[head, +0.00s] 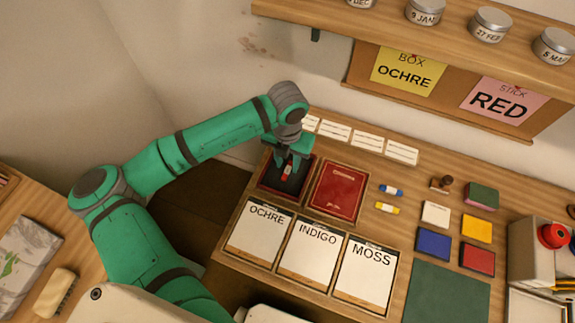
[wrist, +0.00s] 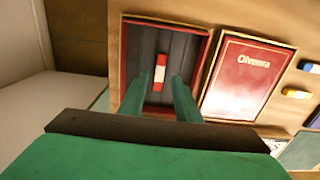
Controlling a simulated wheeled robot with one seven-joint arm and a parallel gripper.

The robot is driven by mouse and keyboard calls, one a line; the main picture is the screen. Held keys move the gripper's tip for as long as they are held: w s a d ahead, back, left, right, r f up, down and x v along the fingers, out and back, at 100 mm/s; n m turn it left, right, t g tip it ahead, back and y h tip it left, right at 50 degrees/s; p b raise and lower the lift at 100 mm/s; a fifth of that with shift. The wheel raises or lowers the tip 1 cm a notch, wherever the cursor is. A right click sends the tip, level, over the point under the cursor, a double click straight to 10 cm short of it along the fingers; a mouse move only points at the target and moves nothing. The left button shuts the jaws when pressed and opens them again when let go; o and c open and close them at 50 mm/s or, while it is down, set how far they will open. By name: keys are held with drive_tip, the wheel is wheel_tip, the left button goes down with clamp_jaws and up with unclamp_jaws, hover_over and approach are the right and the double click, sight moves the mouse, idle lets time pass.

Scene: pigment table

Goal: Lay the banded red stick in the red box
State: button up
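The banded red stick (wrist: 160,72), red with a white band, is inside the open box (wrist: 207,60), which has red walls and a dark, slatted floor. It appears to lie on that floor, lengthwise. In the head view the stick (head: 287,172) shows below my gripper (head: 289,157), over the dark inside of the open box (head: 265,189). In the wrist view my gripper (wrist: 159,82) has its two green fingers apart, one on each side of the stick, with gaps on both sides. The near end of the box is partly hidden by my gripper.
A red panel marked Olvenra (wrist: 243,78) lies right of the box. Cards marked OCHRE (head: 262,232), INDIGO (head: 310,252) and MOSS (head: 362,272) lie in front. Blue (head: 391,190) and yellow (head: 387,208) sticks lie farther right.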

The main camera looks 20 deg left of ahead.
sight(287, 170)
wheel_tip(287, 170, up, 10)
drive_tip(key=shift+f, duration=0.2)
idle(0.6)
